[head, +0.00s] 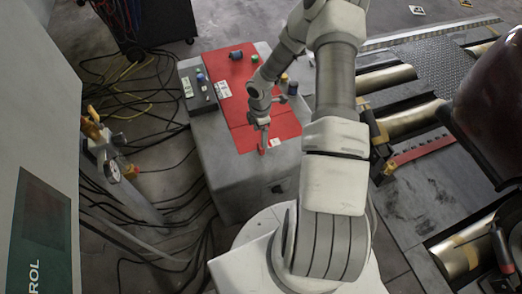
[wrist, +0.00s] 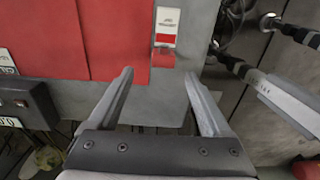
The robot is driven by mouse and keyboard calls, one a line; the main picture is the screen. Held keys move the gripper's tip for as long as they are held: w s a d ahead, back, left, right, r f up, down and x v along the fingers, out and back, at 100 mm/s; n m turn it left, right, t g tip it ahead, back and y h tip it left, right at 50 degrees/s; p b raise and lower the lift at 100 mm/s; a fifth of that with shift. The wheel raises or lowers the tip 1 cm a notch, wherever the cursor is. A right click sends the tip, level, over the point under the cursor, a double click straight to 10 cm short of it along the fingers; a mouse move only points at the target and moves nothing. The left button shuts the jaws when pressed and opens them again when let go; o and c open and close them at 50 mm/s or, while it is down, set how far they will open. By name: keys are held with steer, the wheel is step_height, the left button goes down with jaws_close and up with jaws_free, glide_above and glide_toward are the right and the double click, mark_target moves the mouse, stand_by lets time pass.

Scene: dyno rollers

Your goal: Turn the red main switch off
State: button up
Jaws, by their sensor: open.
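The red main switch (wrist: 163,58) shows in the wrist view as a small red block at the lower end of a white-and-red label plate (wrist: 166,22). It sits beside the edge of a red panel on a grey cabinet. My gripper (wrist: 159,76) is open and empty, its two fingers spread to either side of the line below the switch. The fingers appear apart from it; how far is hard to tell. In the head view my gripper (head: 262,140) points down over the front of the red-topped cabinet (head: 225,165), partly hiding the switch area.
A dark control box (head: 197,88) with a blue button lies on the cabinet's left. Cables (head: 150,110) cover the floor at left. Metal rollers (head: 385,78) lie at right. In the wrist view, grey rods (wrist: 270,90) run close on the right.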

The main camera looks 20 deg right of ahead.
mark_target(260, 144)
step_height(260, 144, down, 3)
steer(key=shift+f, duration=0.1)
steer(key=f, duration=0.1)
steer(key=f+b, duration=0.1)
steer(key=f, duration=0.1)
steer(key=f+b, duration=0.1)
steer(key=f, duration=0.1)
steer(key=shift+s+f, duration=0.1)
steer(key=shift+s, duration=0.2)
jaws_close()
